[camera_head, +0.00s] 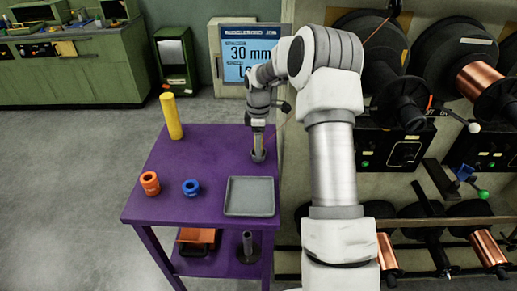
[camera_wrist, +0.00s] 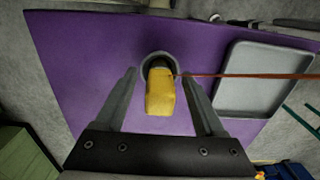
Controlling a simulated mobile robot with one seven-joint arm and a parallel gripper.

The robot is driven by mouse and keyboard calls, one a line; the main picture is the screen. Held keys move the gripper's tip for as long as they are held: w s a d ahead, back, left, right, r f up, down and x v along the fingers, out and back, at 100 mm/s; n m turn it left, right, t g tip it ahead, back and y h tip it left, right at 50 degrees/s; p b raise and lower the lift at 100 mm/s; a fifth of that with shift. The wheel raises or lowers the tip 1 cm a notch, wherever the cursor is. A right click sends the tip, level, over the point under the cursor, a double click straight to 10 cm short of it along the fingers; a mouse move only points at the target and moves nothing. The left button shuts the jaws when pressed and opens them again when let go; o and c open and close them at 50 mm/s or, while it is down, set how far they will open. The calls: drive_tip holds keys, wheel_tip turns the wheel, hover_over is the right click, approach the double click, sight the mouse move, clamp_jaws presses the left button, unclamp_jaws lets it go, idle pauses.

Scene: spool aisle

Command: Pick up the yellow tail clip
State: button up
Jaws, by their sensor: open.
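The yellow tail clip (camera_wrist: 160,92) is a small yellow block in the wrist view, between the two fingers of my gripper (camera_wrist: 159,76). Gaps show on both sides of it, and the fingers are open. A copper-coloured wire (camera_wrist: 245,75) runs from near the clip's upper end to the right. Beyond the clip is a round grey ring or cup (camera_wrist: 158,58) on the purple table. In the head view my gripper (camera_head: 258,128) points down over the table's right part; I cannot make out the clip there.
The purple table (camera_head: 200,155) bears a grey tray (camera_head: 250,197), an orange ring (camera_head: 149,183), a blue ring (camera_head: 191,187) and a tall yellow cylinder (camera_head: 171,116). A rack with black spools (camera_head: 455,52) and copper wire stands at right. A screen (camera_head: 250,55) reads 30 mm.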

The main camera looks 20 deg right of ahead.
clamp_jaws()
drive_tip(key=shift+r, duration=0.15)
